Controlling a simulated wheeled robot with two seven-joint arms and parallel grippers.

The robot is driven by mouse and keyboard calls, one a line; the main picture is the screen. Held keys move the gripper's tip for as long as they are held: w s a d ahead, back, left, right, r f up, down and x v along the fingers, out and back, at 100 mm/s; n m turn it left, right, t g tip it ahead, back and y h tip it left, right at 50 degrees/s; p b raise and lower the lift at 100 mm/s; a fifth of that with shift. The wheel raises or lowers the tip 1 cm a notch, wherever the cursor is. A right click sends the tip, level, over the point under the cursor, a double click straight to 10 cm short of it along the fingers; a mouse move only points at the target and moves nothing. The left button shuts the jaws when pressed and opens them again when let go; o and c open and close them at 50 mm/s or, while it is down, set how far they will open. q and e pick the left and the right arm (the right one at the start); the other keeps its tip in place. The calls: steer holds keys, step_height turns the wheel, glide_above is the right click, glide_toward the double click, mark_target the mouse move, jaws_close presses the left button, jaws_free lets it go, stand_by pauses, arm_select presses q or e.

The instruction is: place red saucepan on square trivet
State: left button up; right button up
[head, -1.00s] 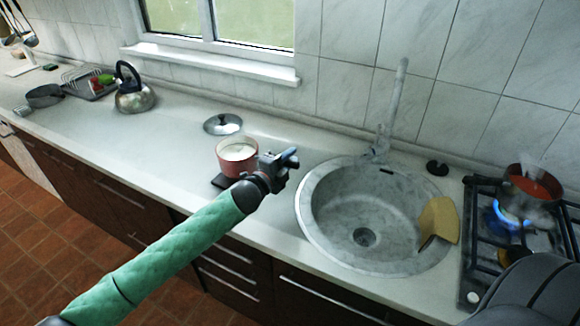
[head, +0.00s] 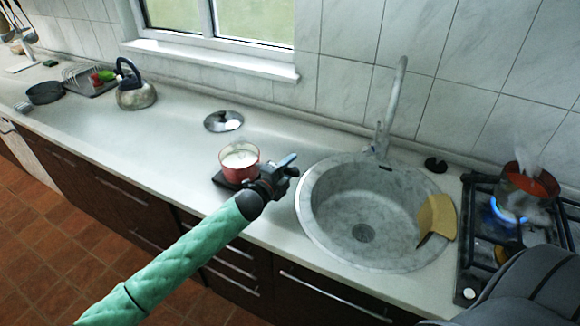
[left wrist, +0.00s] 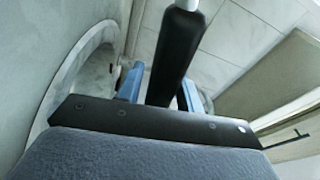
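The red saucepan (head: 239,173), with pale contents, is upright over the dark square trivet (head: 219,181) on the counter left of the sink. It covers most of the trivet, whose left corner shows. Its base looks at or very near the trivet; I cannot tell if they touch. My left gripper (head: 287,173) is just right of the pan, at its handle. In the left wrist view the dark handle (left wrist: 175,58) runs between the blue fingers (left wrist: 158,88), which look closed on it. My right gripper is not in view.
A lid (head: 223,121) lies behind the pan. The round sink (head: 330,235) with a tan board (head: 437,218) is to the right. A steaming red pot (head: 528,188) stands on the lit hob. A kettle (head: 135,97) is at the left; counter between is clear.

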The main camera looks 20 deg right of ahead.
arm_select(q)
steer(key=shift+o, duration=0.4)
steer(key=shift+r, duration=0.1)
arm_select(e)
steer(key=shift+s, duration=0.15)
arm_select(q)
steer(key=b+v, duration=0.3)
steer(key=v, duration=0.9)
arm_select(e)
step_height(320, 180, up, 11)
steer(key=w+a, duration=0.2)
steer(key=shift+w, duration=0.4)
arm_select(q)
steer(key=shift+r, duration=0.1)
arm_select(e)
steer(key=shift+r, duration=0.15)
